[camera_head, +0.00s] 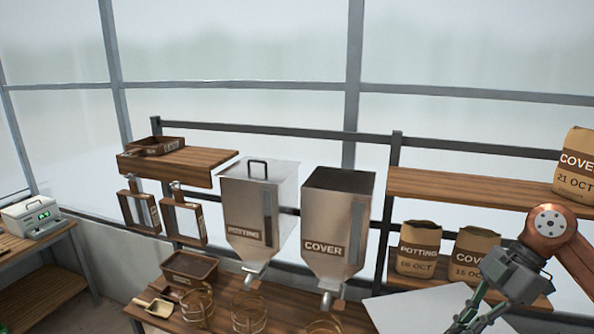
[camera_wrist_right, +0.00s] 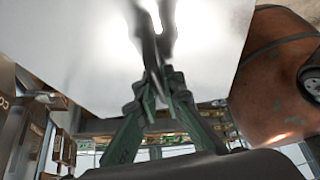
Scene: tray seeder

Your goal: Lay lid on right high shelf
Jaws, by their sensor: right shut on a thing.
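The lid (camera_head: 412,308) is a flat pale grey plate low in the head view, in front of the lower right bags. It fills much of the right wrist view (camera_wrist_right: 80,50), with its dark handle (camera_wrist_right: 152,35) between my fingers. My right gripper (camera_head: 464,324) is shut on that handle; the fingers also show in the wrist view (camera_wrist_right: 160,85). The right high shelf (camera_head: 465,190) is a wooden board above and behind the lid. A COVER bag (camera_head: 576,172) stands at its right end; its left and middle are bare. My left gripper is not in view.
The COVER hopper (camera_head: 335,225) is open on top, left of the shelf. The POTTING hopper (camera_head: 255,205) wears a handled lid. POTTING (camera_head: 416,250) and COVER (camera_head: 470,252) bags stand below the high shelf. A dark post (camera_head: 391,200) is at the shelf's left end.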

